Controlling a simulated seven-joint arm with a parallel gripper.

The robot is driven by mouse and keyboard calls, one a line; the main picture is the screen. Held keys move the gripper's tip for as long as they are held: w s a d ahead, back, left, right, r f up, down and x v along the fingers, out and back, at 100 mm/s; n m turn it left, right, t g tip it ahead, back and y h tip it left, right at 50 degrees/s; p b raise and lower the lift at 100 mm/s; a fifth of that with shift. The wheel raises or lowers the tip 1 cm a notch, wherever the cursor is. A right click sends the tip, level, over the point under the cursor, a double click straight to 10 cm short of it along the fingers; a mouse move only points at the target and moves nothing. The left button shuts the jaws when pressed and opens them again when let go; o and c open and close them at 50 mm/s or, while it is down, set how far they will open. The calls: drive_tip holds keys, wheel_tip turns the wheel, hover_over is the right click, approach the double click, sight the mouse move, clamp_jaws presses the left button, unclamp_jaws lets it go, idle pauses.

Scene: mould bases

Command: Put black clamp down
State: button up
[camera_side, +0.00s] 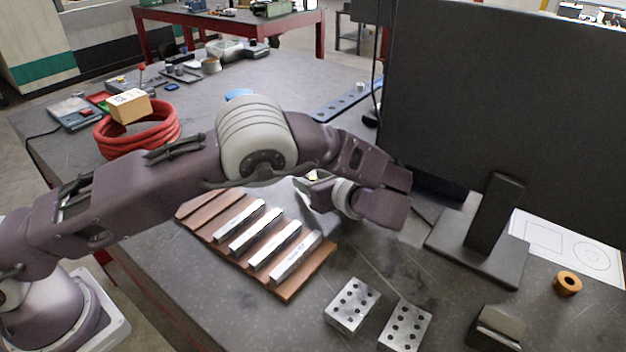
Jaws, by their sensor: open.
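My gripper (312,190) hangs below my wrist, just past the upper right end of the brown wooden board (207,231). It is open, and its fingers are small and partly hidden by my wrist. I cannot clearly make out a black clamp, and I see nothing held in the visible part of the jaws. A dark block with a lighter top (497,328) sits at the lower right, well away from my gripper; I cannot tell whether it is the clamp. Two metal blocks with holes, one (352,305) left of the other (405,326), lie at the front.
Several silver bars (278,245) lie on the board. A big dark monitor (500,110) on a stand (480,248) blocks the right. An orange ring (567,283) lies by a paper drawing (570,247). A red hose coil (137,130) with a box (129,106) sits left.

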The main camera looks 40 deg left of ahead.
drive_tip(key=v, duration=1.2)
drive_tip(key=shift+r, duration=0.1)
drive_tip(key=s+a+r+n+g+h, duration=0.3)
drive_tip(key=s+a+r+n+h, duration=0.5)
drive_tip(key=s+a+r+n, duration=0.45)
drive_tip(key=s+a+n+t+h, duration=0.1)
drive_tip(key=s+n+t+h, duration=0.2)
drive_tip(key=s+n, duration=0.7)
drive_tip(key=s+h, duration=0.1)
drive_tip(key=s, duration=0.6)
drive_tip(key=shift+s+a+r+t+h, duration=0.3)
drive_tip(key=shift+a+r, duration=0.1)
